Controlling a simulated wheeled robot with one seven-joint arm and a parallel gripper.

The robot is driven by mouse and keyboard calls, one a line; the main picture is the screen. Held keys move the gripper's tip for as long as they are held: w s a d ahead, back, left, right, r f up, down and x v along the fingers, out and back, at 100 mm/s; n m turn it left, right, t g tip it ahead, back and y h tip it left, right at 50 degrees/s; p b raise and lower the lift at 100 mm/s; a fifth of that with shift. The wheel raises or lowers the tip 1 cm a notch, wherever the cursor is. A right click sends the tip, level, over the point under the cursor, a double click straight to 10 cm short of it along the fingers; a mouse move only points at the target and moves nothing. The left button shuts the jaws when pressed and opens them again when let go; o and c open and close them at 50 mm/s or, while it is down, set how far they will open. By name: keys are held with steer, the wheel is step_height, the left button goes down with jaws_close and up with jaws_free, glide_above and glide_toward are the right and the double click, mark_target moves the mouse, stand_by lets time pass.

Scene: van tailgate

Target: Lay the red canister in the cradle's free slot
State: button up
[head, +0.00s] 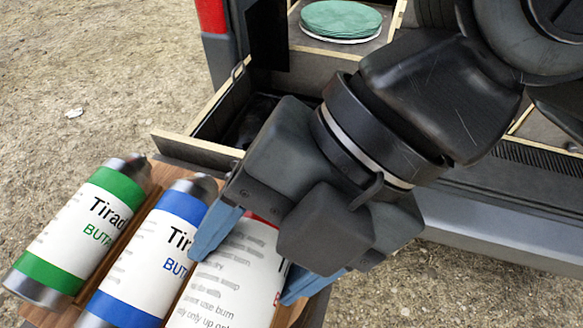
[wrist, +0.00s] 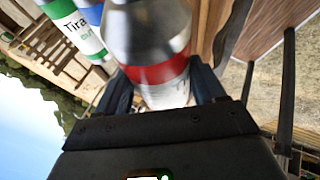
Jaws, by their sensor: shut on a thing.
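The red canister (head: 236,278) has a white label with a red band and lies at the right of the wooden cradle (head: 302,314). My gripper (head: 252,264) is over it, with one blue finger on each side, shut on it. In the wrist view the red canister (wrist: 158,72) shows its silver end and red band between my fingers (wrist: 160,98). A green canister (head: 82,232) and a blue canister (head: 150,258) lie side by side in the cradle to its left. My gripper hides part of the red canister, and I cannot tell whether it rests fully in its slot.
An open drawer (head: 205,152) of the van stands behind the cradle. A round green item (head: 340,18) lies in a compartment at the back. The van's bumper (head: 500,215) runs along the right.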

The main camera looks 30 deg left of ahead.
steer(key=shift+f+b, duration=1.65)
steer(key=shift+f, duration=0.75)
steer(key=o, duration=1.4)
steer(key=shift+v, duration=3.95)
